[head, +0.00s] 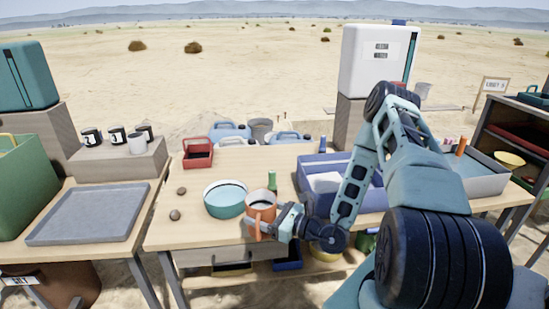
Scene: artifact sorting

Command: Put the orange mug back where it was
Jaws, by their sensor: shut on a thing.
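The orange mug (262,208) is near the front edge of the middle table, just right of a teal bowl (226,199). My wrist and the gripper body hide part of the mug's right side. I cannot tell whether the mug's base touches the table or is held a little above it.
A green bottle (272,180) stands close behind the mug. A blue crate (312,166) is to the right, a red caddy (198,153) at the back left. Two brown stones lie left of the bowl. A grey tray (90,214) lies empty on the left table.

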